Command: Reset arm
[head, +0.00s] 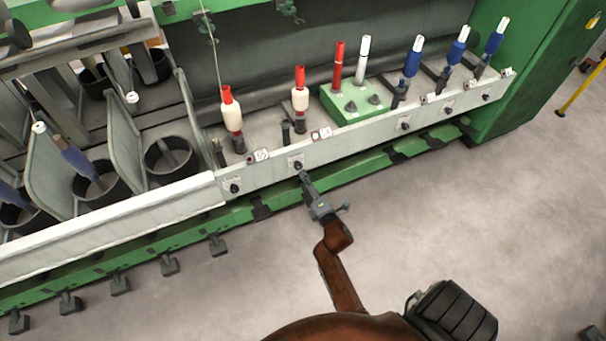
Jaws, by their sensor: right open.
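My right gripper (305,177) is at the front edge of the spinning frame, with its arm coming up from the bottom middle of the head view. Its fingertips are at or just in front of a dark knob (297,164) on the pale front rail (357,136). I cannot tell whether they touch it. The gripper is open, and I see no object held in it. My left gripper is not in view.
Behind the rail stand red-and-white bobbins (231,112), blue-and-white bobbins (413,58) and a green block (352,103) holding a red and a white tube. Dark cans (170,160) stand at left.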

